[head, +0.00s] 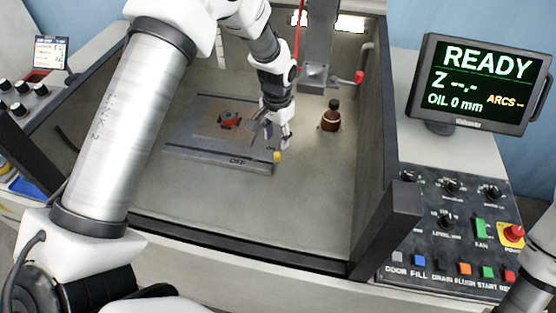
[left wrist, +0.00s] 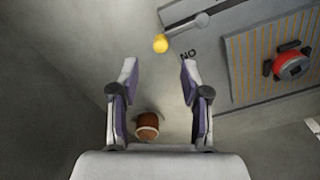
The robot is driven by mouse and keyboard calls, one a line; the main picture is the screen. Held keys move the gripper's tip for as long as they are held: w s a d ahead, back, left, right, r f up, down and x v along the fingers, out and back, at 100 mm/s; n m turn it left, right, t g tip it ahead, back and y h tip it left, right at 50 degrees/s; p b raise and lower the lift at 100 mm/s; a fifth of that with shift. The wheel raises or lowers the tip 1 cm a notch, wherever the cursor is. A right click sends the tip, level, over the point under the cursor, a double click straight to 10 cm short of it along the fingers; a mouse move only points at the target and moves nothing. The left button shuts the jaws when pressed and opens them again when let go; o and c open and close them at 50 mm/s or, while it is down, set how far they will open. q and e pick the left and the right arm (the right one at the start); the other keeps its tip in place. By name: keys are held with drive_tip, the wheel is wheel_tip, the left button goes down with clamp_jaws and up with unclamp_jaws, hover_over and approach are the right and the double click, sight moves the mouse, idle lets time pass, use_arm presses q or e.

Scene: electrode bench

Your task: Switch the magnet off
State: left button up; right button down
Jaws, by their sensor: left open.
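The magnet is a flat grey plate (head: 190,151) on the floor of the tank, with OFF marked mid-front and ON near its right end. Its lever (left wrist: 188,25) ends in a yellow knob (head: 277,156), which lies by the ON mark. The yellow knob (left wrist: 160,43) also shows in the left wrist view, just beyond the fingertips and roughly between their lines. My left gripper (head: 277,138) is open and empty, close above the knob; I cannot tell whether it touches. In the left wrist view my left gripper (left wrist: 159,68) has its fingers apart. My right gripper is out of view.
A red workpiece (head: 230,120) sits on the striped top of the magnet. A brown bottle (head: 331,117) stands to the right in the tank. The tank's front wall (head: 220,240) and right wall (head: 376,200) are close. A button panel (head: 420,240) and READY screen (head: 480,82) are outside.

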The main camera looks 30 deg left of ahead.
sight(277, 154)
use_arm(q)
wheel_tip(277, 154, down, 7)
drive_tip(key=p, duration=0.2)
drive_tip(key=shift+w+f+p, duration=0.1)
drive_tip(key=shift+f+p, duration=0.1)
drive_tip(key=shift+p, duration=0.1)
drive_tip(key=shift+w+f, duration=0.1)
drive_tip(key=shift+f, duration=0.15)
clamp_jaws()
